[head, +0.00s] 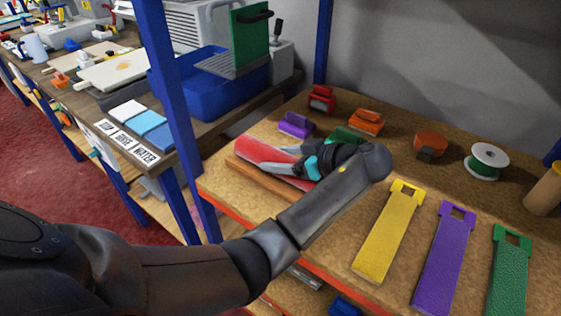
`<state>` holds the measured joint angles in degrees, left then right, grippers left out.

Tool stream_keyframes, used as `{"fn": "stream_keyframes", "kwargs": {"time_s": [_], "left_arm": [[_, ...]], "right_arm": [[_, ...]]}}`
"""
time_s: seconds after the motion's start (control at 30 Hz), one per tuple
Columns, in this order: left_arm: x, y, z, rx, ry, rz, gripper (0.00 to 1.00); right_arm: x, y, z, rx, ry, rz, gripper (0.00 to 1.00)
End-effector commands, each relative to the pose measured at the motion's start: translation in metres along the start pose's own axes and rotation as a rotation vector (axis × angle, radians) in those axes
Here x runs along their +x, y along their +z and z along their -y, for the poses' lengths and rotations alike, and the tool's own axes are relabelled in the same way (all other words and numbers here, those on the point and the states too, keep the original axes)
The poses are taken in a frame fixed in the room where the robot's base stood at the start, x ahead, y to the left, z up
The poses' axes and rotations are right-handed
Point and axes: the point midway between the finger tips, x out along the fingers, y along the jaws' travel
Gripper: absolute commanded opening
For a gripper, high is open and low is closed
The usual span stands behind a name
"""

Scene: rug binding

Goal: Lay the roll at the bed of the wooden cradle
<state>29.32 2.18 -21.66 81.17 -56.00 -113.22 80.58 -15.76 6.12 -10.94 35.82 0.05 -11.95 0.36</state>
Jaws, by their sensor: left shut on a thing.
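A red roll (256,150) with a paler band lies lengthwise at the left end of the shelf board. My left gripper (295,164) reaches over it from the right and is shut on it, near its right part. The fingers and wrist hide part of the roll. A brown wooden piece, seemingly the front rail of the cradle (262,180), runs along the near side of the roll. The rest of the cradle is hidden, and I cannot tell whether the roll touches its bed. My right gripper is not in view.
Yellow (384,236), purple (443,250) and green (507,270) straps lie at the front right. Purple (296,125), red (321,100) and orange (366,122) tools stand behind, with a green-wound spool (487,162). A blue post (172,110) rises at the left.

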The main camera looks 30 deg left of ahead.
Motion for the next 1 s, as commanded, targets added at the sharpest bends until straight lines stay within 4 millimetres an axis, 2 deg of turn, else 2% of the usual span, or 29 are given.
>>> {"fn": "stream_keyframes", "kwargs": {"time_s": [0.1,0.37,0.4,0.63,0.93,1.0], "left_arm": [[0.0007,0.0011,-0.0004,-0.002,0.002,-0.001,0.08],[0.0017,0.0036,-0.0004,-0.001,0.002,0.000,0.08],[0.0016,0.0034,-0.0003,-0.001,0.002,0.000,0.74],[0.0013,0.0029,-0.0003,-0.001,0.002,0.000,1.00],[0.0000,0.0001,-0.0003,-0.001,0.001,0.000,1.00],[-0.0073,0.0008,-0.0007,0.000,0.003,0.002,1.00]], "right_arm": [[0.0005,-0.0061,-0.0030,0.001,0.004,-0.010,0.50],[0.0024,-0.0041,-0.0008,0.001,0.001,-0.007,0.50],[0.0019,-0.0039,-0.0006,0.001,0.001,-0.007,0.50],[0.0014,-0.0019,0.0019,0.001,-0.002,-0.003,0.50],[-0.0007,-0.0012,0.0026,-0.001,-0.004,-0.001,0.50],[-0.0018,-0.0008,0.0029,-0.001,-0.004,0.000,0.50]]}}
